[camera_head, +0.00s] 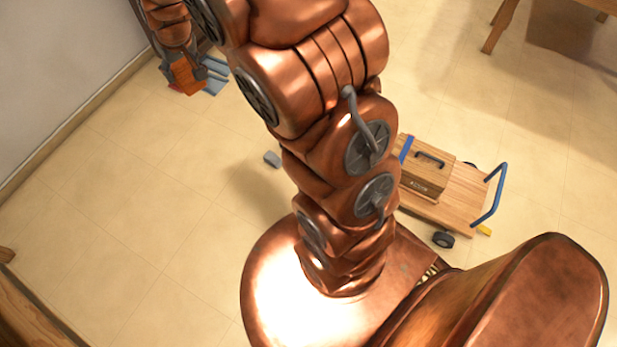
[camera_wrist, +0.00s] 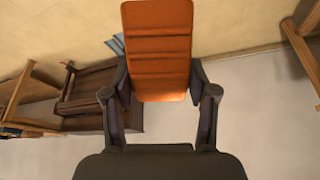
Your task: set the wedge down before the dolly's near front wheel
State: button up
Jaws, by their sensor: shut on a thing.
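The orange ribbed wedge (camera_wrist: 158,50) is between the two fingers of my gripper (camera_wrist: 158,82), which is shut on it. In the head view my gripper (camera_head: 187,74) and the wedge are at the upper left, by the wall and apart from the dolly. The wooden dolly (camera_head: 465,200) with a blue handle stands at the right, partly hidden by my arm. One dark wheel (camera_head: 443,240) shows at its near edge. A small yellow piece (camera_head: 484,230) is by the handle end. The dolly's left end is hidden.
A wooden box (camera_head: 425,178) sits on the dolly. A blue item (camera_head: 214,80) is beside my gripper. A small grey block (camera_head: 272,159) is on the floor. Wooden furniture legs (camera_head: 497,28) stand at upper right. Open tiled floor (camera_head: 140,190) lies at left.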

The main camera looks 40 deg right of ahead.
jog(key=d+f+b, duration=0.8)
jog(key=d+f, duration=0.6)
jog(key=f, duration=0.3)
jog(key=d+f+b, duration=0.8)
jog(key=d+f, duration=0.7)
jog(key=f, duration=0.2)
jog(key=s+d+f+n+b, duration=0.1)
jog(key=s+d+f+b, duration=0.15)
jog(key=f, duration=0.45)
jog(key=s+d+f+b, duration=0.2)
jog(key=d+f+b, duration=0.1)
jog(key=f, duration=0.4)
jog(key=s+d+f+n+b, duration=0.1)
jog(key=s+d+f+b, duration=0.15)
jog(key=f, duration=0.55)
jog(key=shift+n+y, duration=0.6)
jog(key=shift+n, duration=0.2)
jog(key=shift+s+a+f+b, duration=0.45)
jog(key=shift+f+b, duration=2.7)
jog(key=shift+f, duration=2.25)
jog(key=shift+s+a+f+b, duration=0.25)
jog(key=shift+s+f+b, duration=0.3)
jog(key=shift+f+b, duration=3.75)
jog(key=shift+s+a+f+b, duration=0.45)
jog(key=shift+f+b, duration=1.5)
jog(key=shift+f, duration=4.6)
jog(key=shift+d+f, duration=0.1)
jog(key=shift+f, duration=0.05)
jog(key=o, duration=1.4)
jog(key=shift+o, duration=0.2)
